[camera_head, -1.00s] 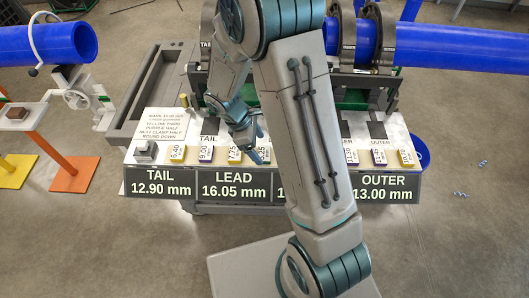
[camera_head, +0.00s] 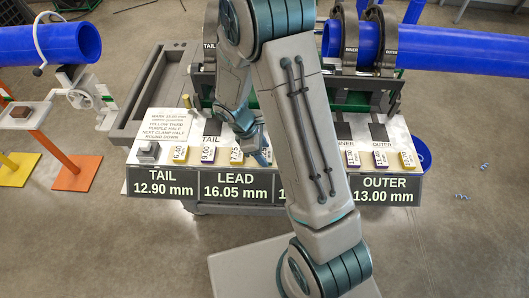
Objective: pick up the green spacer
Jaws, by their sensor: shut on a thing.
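My gripper (camera_head: 263,154) is low over the front of the cart's white panel, just right of the yellow 7.75 spacer (camera_head: 237,156). It points down and is shut on a small block-like spacer, mostly hidden by the fingers. I cannot make out that spacer's colour, and no green spacer shows clearly elsewhere. My forearm covers the middle of the panel and any spacers behind it.
Left of my gripper are a purple 9.00 spacer (camera_head: 208,155) and a yellow 6.40 spacer (camera_head: 180,154). More spacers, including a yellow one (camera_head: 407,159), sit at the right. Clamps (camera_head: 346,40) and a blue pipe (camera_head: 455,48) stand behind.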

